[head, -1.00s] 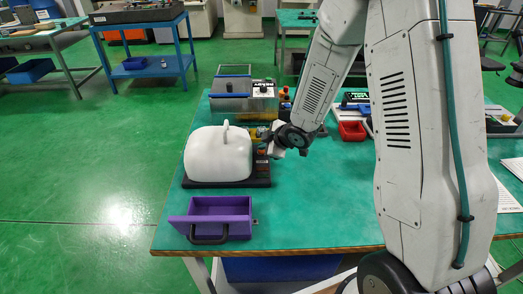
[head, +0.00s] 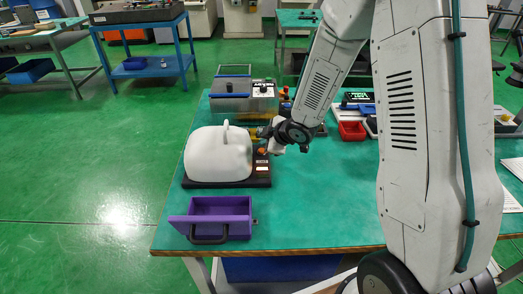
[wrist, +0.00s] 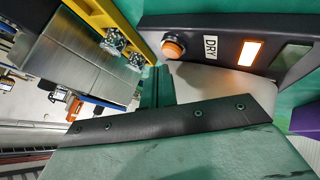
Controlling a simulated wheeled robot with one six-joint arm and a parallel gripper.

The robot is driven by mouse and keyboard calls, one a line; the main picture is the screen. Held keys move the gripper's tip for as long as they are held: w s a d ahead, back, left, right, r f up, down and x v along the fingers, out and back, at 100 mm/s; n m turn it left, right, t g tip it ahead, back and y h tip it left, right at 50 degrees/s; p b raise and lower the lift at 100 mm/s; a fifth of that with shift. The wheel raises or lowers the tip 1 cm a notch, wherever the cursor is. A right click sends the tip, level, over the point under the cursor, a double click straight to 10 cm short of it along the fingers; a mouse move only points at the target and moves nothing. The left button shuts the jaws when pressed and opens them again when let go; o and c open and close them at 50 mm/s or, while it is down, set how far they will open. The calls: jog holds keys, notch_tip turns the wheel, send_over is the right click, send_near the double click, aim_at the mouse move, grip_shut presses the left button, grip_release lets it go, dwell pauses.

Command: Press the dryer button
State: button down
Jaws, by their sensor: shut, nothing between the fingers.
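The dryer is a black base (head: 228,184) with a white rounded housing (head: 218,155) on the green table. Its orange round button (head: 263,151) sits on the panel at the base's right side. In the wrist view the button (wrist: 173,48) is beside a DRY label (wrist: 210,47) and a brightly lit orange-white rectangle (wrist: 250,52). My gripper (head: 276,149) is shut and empty, just right of the button in the head view. The button shows uncovered in both views, apart from the gripper as far as I can tell.
A purple bin (head: 221,209) stands in front of the dryer. A grey machine (head: 232,93) stands behind it, and a red bin (head: 352,131) lies to the right. The table's front middle is clear. A yellow part (wrist: 100,22) is near the panel in the wrist view.

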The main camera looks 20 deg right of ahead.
aim_at(266, 155)
jog(key=shift+r, duration=2.5)
jog(key=s+d+f+m+g+h, duration=0.2)
jog(key=s+d+m+h, duration=0.2)
jog(key=s+d, duration=0.15)
jog(key=s+d+r+m+g+h, duration=0.35)
jog(key=s+r+m, duration=0.2)
jog(key=s, duration=0.35)
jog(key=s+a+r+m+y, duration=0.2)
jog(key=s+r, duration=0.5)
jog(key=s, duration=0.4)
jog(key=s+a+r+m+g+y, duration=0.1)
jog(key=s+a+r, duration=0.3)
jog(key=s+r, duration=0.4)
jog(key=s+m, duration=0.1)
jog(key=s, duration=0.2)
jog(key=shift+s+a+r+y, duration=0.15)
jog(key=shift+s+a+y, duration=0.15)
jog(key=shift+y, duration=0.05)
